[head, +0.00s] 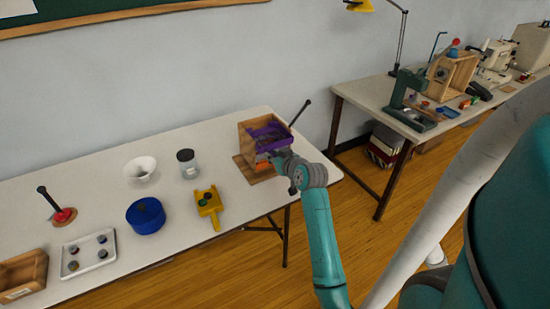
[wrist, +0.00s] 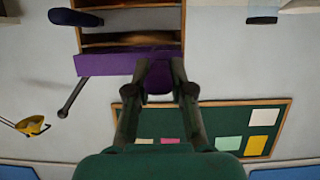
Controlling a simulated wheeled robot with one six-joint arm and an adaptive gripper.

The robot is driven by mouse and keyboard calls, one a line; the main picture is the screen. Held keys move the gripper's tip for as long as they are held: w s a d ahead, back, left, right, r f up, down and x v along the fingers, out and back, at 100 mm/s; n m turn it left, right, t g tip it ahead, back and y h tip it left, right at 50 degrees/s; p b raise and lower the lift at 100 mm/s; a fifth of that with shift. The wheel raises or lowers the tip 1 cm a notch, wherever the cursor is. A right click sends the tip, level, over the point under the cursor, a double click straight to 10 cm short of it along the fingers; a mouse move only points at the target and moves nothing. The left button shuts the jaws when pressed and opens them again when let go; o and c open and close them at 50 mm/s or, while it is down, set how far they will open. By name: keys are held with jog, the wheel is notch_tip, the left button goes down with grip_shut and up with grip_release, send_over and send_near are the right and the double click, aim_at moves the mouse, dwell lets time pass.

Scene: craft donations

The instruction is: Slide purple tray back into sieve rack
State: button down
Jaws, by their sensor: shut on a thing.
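The sieve rack (head: 247,143) is a small wooden box with an open front, near the right end of the long white table. The purple tray (head: 268,132) is in its upper part, and how deep it sits is hard to tell. In the wrist view the purple tray's front (wrist: 105,63) spans the rack's opening (wrist: 128,20). My gripper (wrist: 160,78) is shut on a purple part at the middle of that front. In the head view my gripper (head: 279,159) is at the rack's front, and hides part of it. An orange piece (head: 262,166) shows low in the rack.
A dark rod (head: 300,113) stands tilted beside the rack. A second table (head: 362,95) with machines is at the back right.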

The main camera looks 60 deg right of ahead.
aim_at(270, 151)
jog(key=shift+w+d, duration=0.45)
jog(key=shift+w, duration=0.2)
jog(key=shift+w+d, duration=0.4)
jog(key=shift+w, duration=0.2)
jog(key=shift+w+f, duration=0.1)
jog(key=shift+f, duration=0.1)
jog(key=c, duration=0.9)
grip_release()
jog(key=shift+c, duration=0.2)
jog(key=v, duration=1.2)
